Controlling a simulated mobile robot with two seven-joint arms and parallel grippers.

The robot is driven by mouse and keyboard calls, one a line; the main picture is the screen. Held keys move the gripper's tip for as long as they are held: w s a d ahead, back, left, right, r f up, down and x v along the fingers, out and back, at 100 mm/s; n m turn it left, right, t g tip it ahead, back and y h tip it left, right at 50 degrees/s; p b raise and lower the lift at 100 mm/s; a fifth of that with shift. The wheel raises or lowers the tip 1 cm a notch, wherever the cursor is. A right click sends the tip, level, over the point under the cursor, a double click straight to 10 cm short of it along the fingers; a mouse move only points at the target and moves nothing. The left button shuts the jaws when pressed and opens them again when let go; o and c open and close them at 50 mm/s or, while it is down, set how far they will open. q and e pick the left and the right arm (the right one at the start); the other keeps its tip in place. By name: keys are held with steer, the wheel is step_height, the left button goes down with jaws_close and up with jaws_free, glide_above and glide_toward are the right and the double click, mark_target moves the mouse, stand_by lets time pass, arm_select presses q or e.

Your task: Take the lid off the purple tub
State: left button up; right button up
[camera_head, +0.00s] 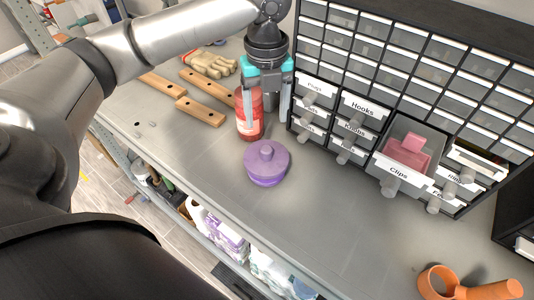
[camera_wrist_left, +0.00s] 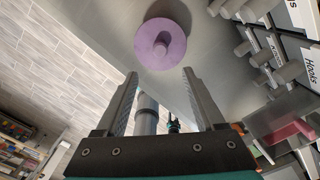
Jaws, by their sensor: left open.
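The purple tub (camera_head: 266,182) stands upright on the grey worktop, with its round purple lid (camera_head: 256,158) seated on top. A knob (camera_head: 267,150) rises from the middle of the lid. The left wrist view shows the lid (camera_wrist_left: 147,45) and its knob from above, beyond the fingertips. My left gripper (camera_head: 267,112) points down with its fingers spread, behind the tub and apart from it. The left wrist view shows nothing held between the fingers (camera_wrist_left: 160,76). My right gripper is in neither view.
A red bottle (camera_head: 246,126) stands close by my left gripper, partly covered by a finger. Behind is a drawer cabinet (camera_head: 398,70) with an open "Clips" drawer (camera_head: 398,174) holding a pink item. Wooden pieces (camera_head: 200,110) and gloves (camera_head: 208,64) lie left. An orange object (camera_head: 436,283) is front right.

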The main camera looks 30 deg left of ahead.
arm_select(q)
glide_above(266, 148)
steer(key=f, duration=0.5)
steer(key=shift+s+d+f, duration=0.2)
steer(key=shift+d+f, duration=0.05)
steer(key=f, duration=0.5)
steer(key=shift+w+a+f, duration=0.15)
steer(key=shift+a+f, duration=0.05)
steer(key=shift+f, duration=0.1)
jaws_close()
